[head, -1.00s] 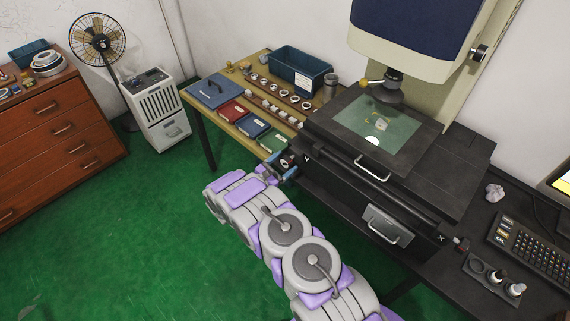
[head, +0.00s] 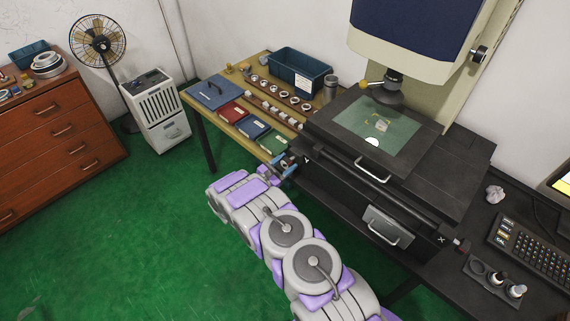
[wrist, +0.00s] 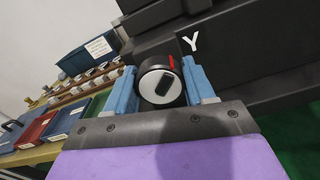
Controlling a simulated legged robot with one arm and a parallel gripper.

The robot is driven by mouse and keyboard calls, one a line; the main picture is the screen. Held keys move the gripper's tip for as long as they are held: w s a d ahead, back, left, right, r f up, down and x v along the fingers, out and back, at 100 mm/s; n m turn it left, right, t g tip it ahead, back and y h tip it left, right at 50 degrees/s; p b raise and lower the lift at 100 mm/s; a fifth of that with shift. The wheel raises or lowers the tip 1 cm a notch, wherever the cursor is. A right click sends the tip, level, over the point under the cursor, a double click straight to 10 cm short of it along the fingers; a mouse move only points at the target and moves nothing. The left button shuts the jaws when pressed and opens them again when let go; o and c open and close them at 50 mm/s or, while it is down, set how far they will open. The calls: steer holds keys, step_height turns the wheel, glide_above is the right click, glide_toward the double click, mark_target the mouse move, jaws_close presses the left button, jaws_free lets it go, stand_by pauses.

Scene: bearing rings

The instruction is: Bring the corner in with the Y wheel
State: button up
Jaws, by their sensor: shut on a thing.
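The Y wheel (wrist: 160,84) is a round black knob with a pale face, a dark grip and a red mark at its upper right. A white letter Y shows on the black stage body beside it in the wrist view. My gripper (wrist: 164,85) has its blue fingers on both sides of the wheel and is shut on it. In the head view my gripper (head: 284,168) is at the left end of the stage, where the arm hides most of the wheel. The stage glass (head: 378,128) is lit green, with a small pale part (head: 381,126) on it.
The X knob (head: 460,244) is at the stage's right front. A keyboard (head: 535,238) is at right. Green floor is clear at left.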

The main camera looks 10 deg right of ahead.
steer(key=shift+m, duration=0.4)
steer(key=o, duration=1)
steer(key=shift+a, duration=0.1)
steer(key=p+v, duration=0.2)
steer(key=v, duration=1.5)
steer(key=shift+s+a+p, duration=0.1)
steer(key=shift+a+p, duration=0.05)
steer(key=shift+p, duration=0.25)
